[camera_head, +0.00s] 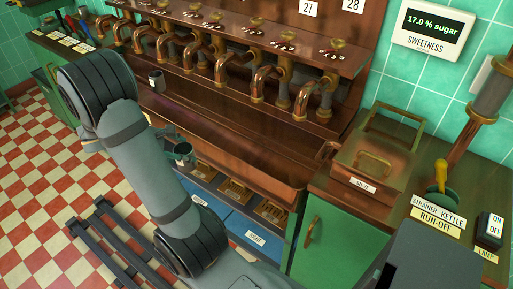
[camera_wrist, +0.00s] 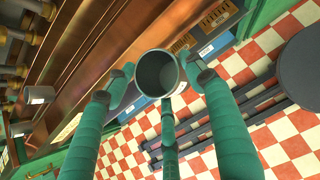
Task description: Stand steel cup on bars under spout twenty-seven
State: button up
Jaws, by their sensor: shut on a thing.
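A steel cup (camera_wrist: 158,73) sits between the green fingers of my gripper (camera_wrist: 165,95) in the wrist view, its open mouth toward the camera. The gripper (camera_head: 172,137) is shut on this cup (camera_head: 182,150) in the head view, held in front of the copper trough (camera_head: 265,178), apart from the spouts. A number plate reading 27 (camera_head: 308,8) is on the back panel, left of a 28 plate (camera_head: 352,5). A row of curved copper spouts (camera_head: 262,84) runs below the panel. The bars under the spouts are hard to make out.
Another cup (camera_head: 157,80) stands near the left spouts; it also shows in the wrist view (camera_wrist: 40,94). A copper box (camera_head: 372,165) with a handle stands on the right counter. Labelled blue bins (camera_head: 245,228) lie below the trough. Floor rails (camera_head: 115,245) are at lower left.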

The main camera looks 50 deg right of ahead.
jog(key=s+d, duration=0.3)
jog(key=d, duration=0.5)
jog(key=s+d+m+g, duration=0.1)
jog(key=s+d, duration=0.2)
jog(key=d, duration=0.5)
jog(key=s+d+r+m, duration=0.1)
jog(key=s+d, duration=0.2)
jog(key=d, duration=0.5)
jog(key=shift+d+b, duration=0.2)
jog(key=shift+b, duration=0.15)
jog(key=shift+d+f+b, duration=0.15)
jog(key=shift+f+b, duration=0.25)
jog(key=shift+f, duration=0.55)
jog(key=shift+r, duration=0.1)
jog(key=shift+c, duration=0.2)
jog(key=o, duration=1.2)
jog(key=shift+c, duration=0.2)
jog(key=shift+o, duration=0.2)
